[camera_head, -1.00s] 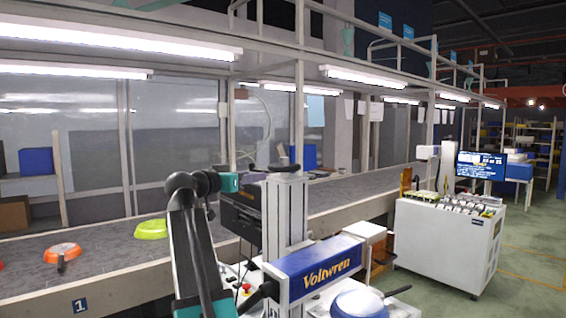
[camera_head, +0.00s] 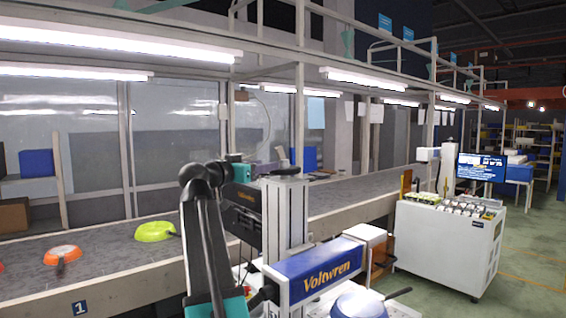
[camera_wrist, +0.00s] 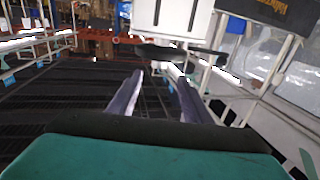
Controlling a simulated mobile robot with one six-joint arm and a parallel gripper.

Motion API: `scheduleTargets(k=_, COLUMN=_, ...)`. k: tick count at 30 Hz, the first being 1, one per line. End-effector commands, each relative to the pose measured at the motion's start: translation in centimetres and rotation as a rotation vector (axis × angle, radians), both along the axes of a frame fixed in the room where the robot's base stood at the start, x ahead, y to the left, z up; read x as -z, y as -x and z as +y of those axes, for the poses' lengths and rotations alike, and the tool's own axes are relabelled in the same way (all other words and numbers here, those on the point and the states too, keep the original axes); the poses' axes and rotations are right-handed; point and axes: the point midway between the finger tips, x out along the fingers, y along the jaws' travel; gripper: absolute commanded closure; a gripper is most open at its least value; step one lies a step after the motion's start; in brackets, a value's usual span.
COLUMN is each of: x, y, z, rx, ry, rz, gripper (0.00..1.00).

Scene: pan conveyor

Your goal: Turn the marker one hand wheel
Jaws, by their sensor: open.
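The hand wheel (camera_head: 284,171) is a dark, flat disc on top of the pale column of the Voltwren marker. In the wrist view the hand wheel (camera_wrist: 180,55) shows edge-on as a black disc at the end of a white block. My gripper (camera_wrist: 155,70) is open, with its two grey fingers pointing toward the wheel. The fingertips are close to its near edge in the picture; I cannot tell whether they touch it. In the head view my gripper (camera_head: 272,166) is small and just left of the wheel.
The conveyor (camera_head: 110,262) runs behind the marker, carrying an orange pan (camera_head: 62,255) and a green pan (camera_head: 155,231). The marker's blue Voltwren box (camera_head: 318,272) stands in front. A white cabinet (camera_head: 448,248) stands right, with open floor beyond.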

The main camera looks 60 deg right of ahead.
Motion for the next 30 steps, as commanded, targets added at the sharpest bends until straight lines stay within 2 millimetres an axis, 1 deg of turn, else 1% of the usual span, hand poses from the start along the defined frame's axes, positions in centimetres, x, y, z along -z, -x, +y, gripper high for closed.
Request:
scheduleTargets(k=1, x=-0.1, y=0.1, z=-0.8, rx=0.002, ry=-0.001, rz=0.001, gripper=0.55)
scheduleTargets(k=15, x=-0.3, y=0.6, z=-7.5, rx=0.002, ry=0.000, rz=0.001, gripper=0.55)
scheduleTargets(k=21, x=-0.2, y=0.8, z=-10.0, rx=0.002, ry=0.000, rz=0.002, gripper=0.55)
scheduleTargets(k=25, x=-0.1, y=0.8, z=-10.9, rx=0.001, ry=-0.001, rz=0.000, gripper=0.55)
scheduleTargets(k=30, x=0.0, y=0.9, z=-11.3, rx=0.000, ry=0.000, rz=0.000, gripper=0.55)
